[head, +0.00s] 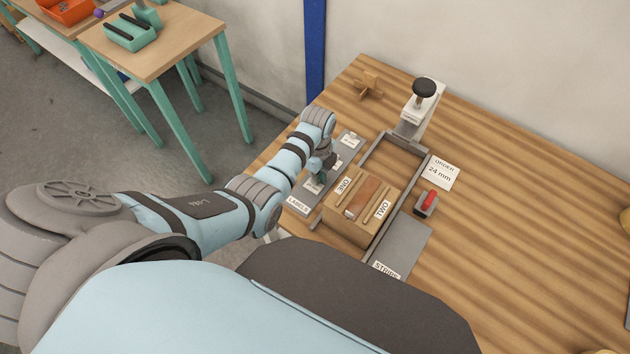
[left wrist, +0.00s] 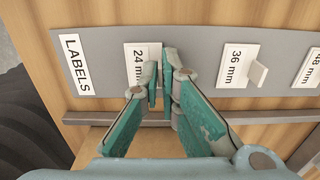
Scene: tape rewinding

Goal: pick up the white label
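White labels lie in a row on the grey labels mat (left wrist: 105,70). The 24 mm label (left wrist: 137,52) is the leftmost in the left wrist view, beside the LABELS sign. The 36 mm label (left wrist: 234,66) has a small upright tab. My left gripper (left wrist: 160,88) is over the 24 mm label, pointing down, its green fingers nearly together. They appear closed on this label's tab, which they mostly hide. The label still lies at the mat. In the head view my left gripper (head: 318,180) is low over the mat. My right gripper is not in view.
A wooden block marked ONE and TWO (head: 348,225) stands right of the left gripper, within a grey frame. An order card reading 24 mm (head: 440,172), a red-handled tool (head: 427,203) and a black-knobbed stand (head: 412,108) are farther right. The table's right side is largely clear.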

